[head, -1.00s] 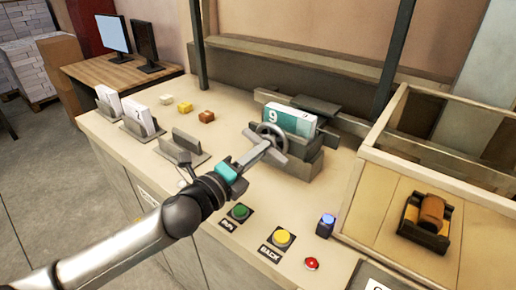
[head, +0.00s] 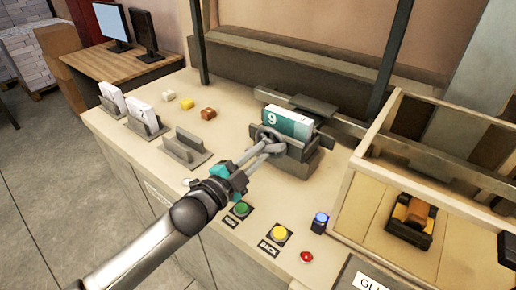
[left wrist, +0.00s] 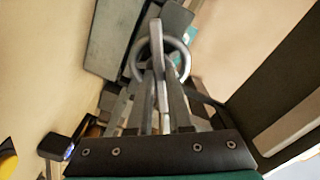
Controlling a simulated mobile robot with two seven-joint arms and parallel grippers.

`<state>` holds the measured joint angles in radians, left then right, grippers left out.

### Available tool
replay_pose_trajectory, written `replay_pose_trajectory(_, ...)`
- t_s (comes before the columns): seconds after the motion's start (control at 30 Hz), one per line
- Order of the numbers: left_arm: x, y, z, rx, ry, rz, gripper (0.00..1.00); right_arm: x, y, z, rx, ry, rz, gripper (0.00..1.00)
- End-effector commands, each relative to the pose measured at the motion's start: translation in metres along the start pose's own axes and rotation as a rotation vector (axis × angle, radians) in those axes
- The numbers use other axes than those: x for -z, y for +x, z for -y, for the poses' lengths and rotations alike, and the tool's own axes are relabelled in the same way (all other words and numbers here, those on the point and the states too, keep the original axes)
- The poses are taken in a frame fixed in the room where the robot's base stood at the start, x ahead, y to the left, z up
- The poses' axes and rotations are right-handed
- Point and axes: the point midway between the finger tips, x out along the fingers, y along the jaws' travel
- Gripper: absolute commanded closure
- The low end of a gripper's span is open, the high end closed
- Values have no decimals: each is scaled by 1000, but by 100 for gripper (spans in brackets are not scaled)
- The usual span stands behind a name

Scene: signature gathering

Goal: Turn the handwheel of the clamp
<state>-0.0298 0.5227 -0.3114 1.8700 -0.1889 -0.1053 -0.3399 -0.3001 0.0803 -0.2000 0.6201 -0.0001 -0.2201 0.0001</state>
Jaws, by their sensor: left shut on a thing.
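The clamp (head: 298,163) is a grey block on the bench, holding a teal-and-white box marked 9 (head: 289,122). Its handwheel (head: 258,132) is a grey ring on the clamp's near left side. My left gripper (head: 274,147) reaches in from the lower left and is shut on the handwheel. In the left wrist view the ring (left wrist: 184,62) shows around and behind the gripper fingers (left wrist: 160,75), which hide part of it. My right gripper cannot be made out.
Green (head: 242,209), yellow (head: 280,234), blue (head: 320,222) and red (head: 306,257) buttons sit in front of the clamp. An empty grey holder (head: 184,148) stands to its left. A wooden bin (head: 362,178) with an orange-brown roll stamp (head: 417,214) stands right.

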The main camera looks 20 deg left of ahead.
Motion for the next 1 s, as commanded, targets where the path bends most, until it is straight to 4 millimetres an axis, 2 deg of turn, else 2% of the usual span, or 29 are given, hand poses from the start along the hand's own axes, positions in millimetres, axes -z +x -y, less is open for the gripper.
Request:
replay_pose_trajectory(0.3,0,0,1,0,-130,1,100,1,-11,0,0,0,0,100)
replay_pose_trajectory(0.87,0,0,0,0,-160,0,100,1,-12,0,0,0,0,100)
replay_pose_trajectory(0.9,0,0,0,0,-159,0,79,1,-12,0,0,0,0,100)
replay_pose_trajectory(1.0,0,0,0,0,-158,0,68,1,-12,0,1,0,0,100)
